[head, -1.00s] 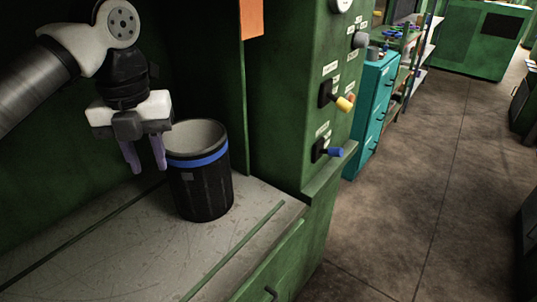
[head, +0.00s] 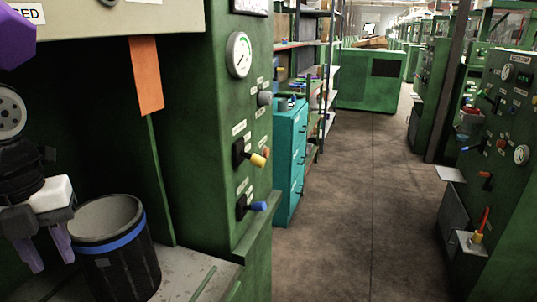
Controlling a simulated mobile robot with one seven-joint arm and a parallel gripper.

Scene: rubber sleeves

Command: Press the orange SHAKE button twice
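I cannot make out a button marked SHAKE in this view. The green machine's front panel (head: 222,126) carries a yellow-tipped lever (head: 259,160) with a small orange part (head: 266,152) beside it, a blue-tipped lever (head: 258,206) below and a grey knob (head: 264,99) above. Their labels are too small to read. My gripper (head: 46,250) is at the lower left, pointing down, with its two purple fingers apart and nothing between them. It is just left of a black bin with a blue band (head: 120,262).
An orange strip (head: 146,75) hangs in the machine's opening. A round gauge (head: 238,54) sits high on the panel. A teal cabinet (head: 288,165) stands beyond. The aisle floor (head: 350,210) is clear, with another green machine (head: 500,160) along its right side.

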